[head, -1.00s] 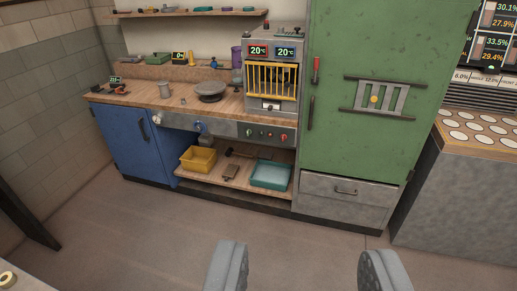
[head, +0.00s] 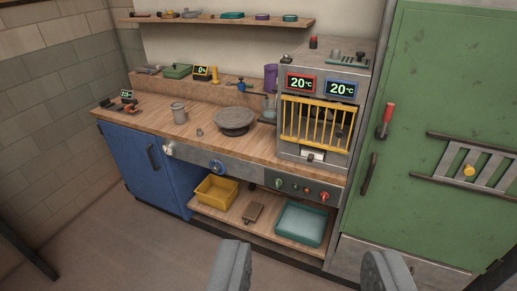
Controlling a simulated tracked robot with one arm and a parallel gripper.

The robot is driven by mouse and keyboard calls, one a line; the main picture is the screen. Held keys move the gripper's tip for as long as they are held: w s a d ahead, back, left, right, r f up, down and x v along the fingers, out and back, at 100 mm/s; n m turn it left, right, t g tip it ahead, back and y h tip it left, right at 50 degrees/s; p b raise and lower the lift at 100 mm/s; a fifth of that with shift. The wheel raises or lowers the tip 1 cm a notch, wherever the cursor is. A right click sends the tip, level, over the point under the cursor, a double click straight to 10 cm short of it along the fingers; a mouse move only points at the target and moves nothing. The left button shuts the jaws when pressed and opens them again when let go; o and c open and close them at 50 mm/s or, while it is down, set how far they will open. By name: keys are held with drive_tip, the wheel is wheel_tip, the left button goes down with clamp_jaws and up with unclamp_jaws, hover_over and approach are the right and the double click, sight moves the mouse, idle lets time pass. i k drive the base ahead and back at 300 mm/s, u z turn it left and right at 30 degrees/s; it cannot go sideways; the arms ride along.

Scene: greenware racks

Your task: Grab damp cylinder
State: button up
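A small oven-like unit (head: 322,165) with a yellow barred front and two 20°C displays stands on the right. A green door (head: 425,110) is beyond it. The lower shelf holds a yellow bin (head: 217,190) and a teal tray (head: 300,222).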

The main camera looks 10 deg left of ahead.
sight(178, 109)
drive_tip(key=u, duration=0.25)
drive_tip(key=i, duration=1.45)
drive_tip(key=u, duration=0.9)
drive_tip(key=i, duration=1.7)
drive_tip(key=u, duration=0.5)
